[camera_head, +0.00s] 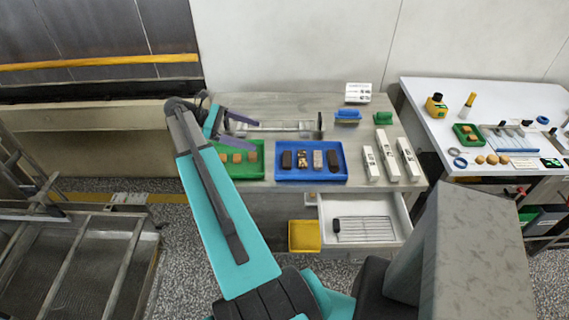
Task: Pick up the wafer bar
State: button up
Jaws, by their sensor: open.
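A blue tray (341,178) on the grey worktable holds several bars in a row. They are a dark brown bar (287,160), a bar with a mottled top (302,159), a paler greyish bar (318,159) and another dark bar (333,160). I cannot tell for certain which is the wafer bar. Square light-brown pieces (237,157) lie in a green tray (258,171) to the left, partly hidden by my arm. My gripper (252,133) has purple fingers and is open and empty, above the table's left part, behind the green tray and left of the blue tray.
A low rack (285,129) stands behind the trays. White upright packs (388,155) stand at the right. An open drawer (395,212) with a wire grid and a yellow bin (304,236) jut out in front. A white table (485,105) stands right.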

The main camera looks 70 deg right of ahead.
aim_at(287, 158)
jog(key=shift+w+f+b, duration=0.15)
jog(key=shift+f+b, duration=1.25)
jog(key=shift+f, duration=0.1)
jog(key=shift+w+f+b, duration=0.15)
jog(key=shift+f+b, duration=1.2)
jog(key=shift+f, duration=0.15)
jog(key=shift+s, duration=0.1)
jog(key=b+x, duration=0.2)
jog(key=b, duration=0.3)
jog(key=shift+s+d+f+b, duration=0.15)
jog(key=shift+s+f+b, duration=0.15)
jog(key=shift+b, duration=0.1)
jog(key=b+x, duration=0.2)
jog(key=b, duration=0.2)
jog(key=shift+s+f, duration=0.15)
jog(key=shift+s, duration=0.2)
jog(key=shift+p+x, duration=0.45)
jog(key=shift+x, duration=0.55)
jog(key=shift+s+d, duration=0.2)
jog(key=shift+s, duration=0.1)
